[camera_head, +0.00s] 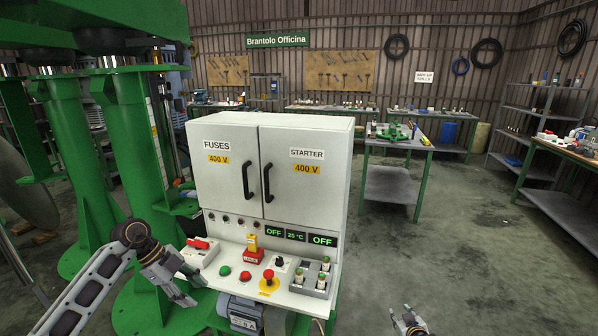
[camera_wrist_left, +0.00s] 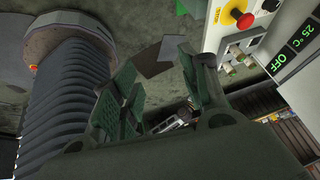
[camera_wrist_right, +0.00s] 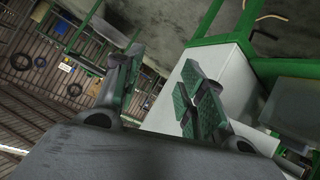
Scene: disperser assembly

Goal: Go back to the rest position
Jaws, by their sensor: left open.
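My left gripper (camera_head: 182,285) is at the left front of the control cabinet (camera_head: 227,200), beside the panel's left edge. In the left wrist view its fingers (camera_wrist_left: 165,95) are apart with nothing between them. My right gripper (camera_head: 408,322) is low at the bottom edge of the head view, right of the cabinet and apart from it. In the right wrist view its fingers (camera_wrist_right: 160,92) are spread and empty. Both cabinet doors are closed.
The sloping panel has a red emergency button (camera_head: 268,275), a yellow and red switch (camera_head: 252,250) and a holder (camera_head: 314,280) with several fuses. A green machine column (camera_head: 75,160) stands at the left.

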